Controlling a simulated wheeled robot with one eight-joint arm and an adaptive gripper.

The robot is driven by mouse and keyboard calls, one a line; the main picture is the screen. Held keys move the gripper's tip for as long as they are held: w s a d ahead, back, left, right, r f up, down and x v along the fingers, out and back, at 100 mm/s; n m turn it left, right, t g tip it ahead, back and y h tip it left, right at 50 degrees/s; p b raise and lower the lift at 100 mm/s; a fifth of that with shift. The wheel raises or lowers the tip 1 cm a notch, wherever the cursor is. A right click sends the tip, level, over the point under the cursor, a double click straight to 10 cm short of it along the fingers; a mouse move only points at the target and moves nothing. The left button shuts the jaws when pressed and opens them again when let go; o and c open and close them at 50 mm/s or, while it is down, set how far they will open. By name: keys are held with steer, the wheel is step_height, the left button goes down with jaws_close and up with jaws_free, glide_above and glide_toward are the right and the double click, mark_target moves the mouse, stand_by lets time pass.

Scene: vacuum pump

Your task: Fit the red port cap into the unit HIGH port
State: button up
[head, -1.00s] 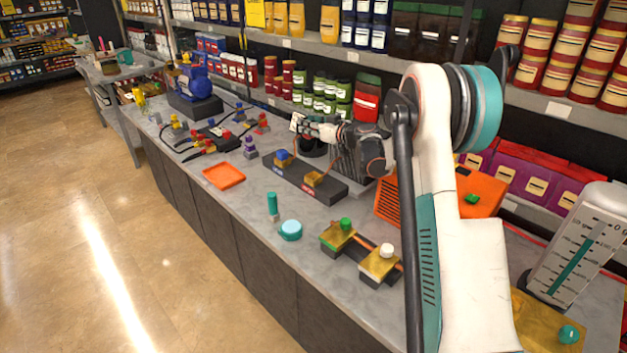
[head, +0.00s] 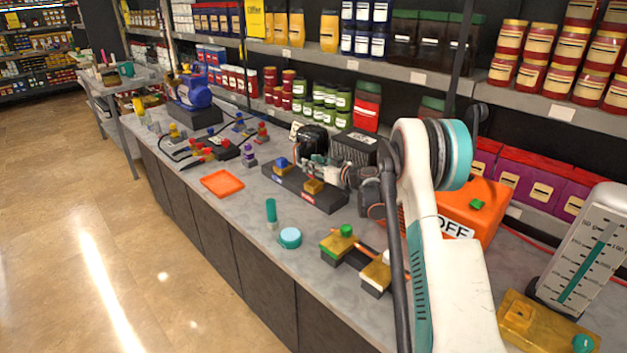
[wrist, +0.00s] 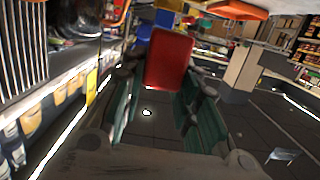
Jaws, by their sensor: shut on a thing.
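The unit's dark base (head: 325,202) lies on the counter and carries two brass port blocks. The left block has a blue cap (head: 281,163) and a blue label; the right block (head: 313,186), above a red label, shows no cap and appears to be the HIGH port. My gripper (head: 308,161) is just behind and above these blocks. In the wrist view the red port cap (wrist: 168,58) sits between the green-padded fingers of my gripper (wrist: 162,85), which is shut on it. The cap is hard to make out in the head view.
An orange tray (head: 222,184), a teal cylinder (head: 271,212) and a light-blue round tin (head: 289,238) stand in front. A brass manifold (head: 345,243) and an orange box (head: 470,212) are to the right. Hoses and fittings lie at left. Stocked shelves rise behind.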

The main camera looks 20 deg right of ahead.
mark_target(313, 176)
step_height(313, 176, down, 4)
steer(key=shift+r+b, duration=0.25)
steer(key=shift+b, duration=0.25)
steer(key=shift+s+f, duration=0.15)
steer(key=shift+f, duration=0.35)
jaws_close()
steer(key=o, duration=0.6)
jaws_free()
steer(key=o, duration=0.5)
steer(key=shift+w+f, duration=0.2)
steer(key=shift+c, duration=0.2)
steer(key=shift+s+r, duration=0.1)
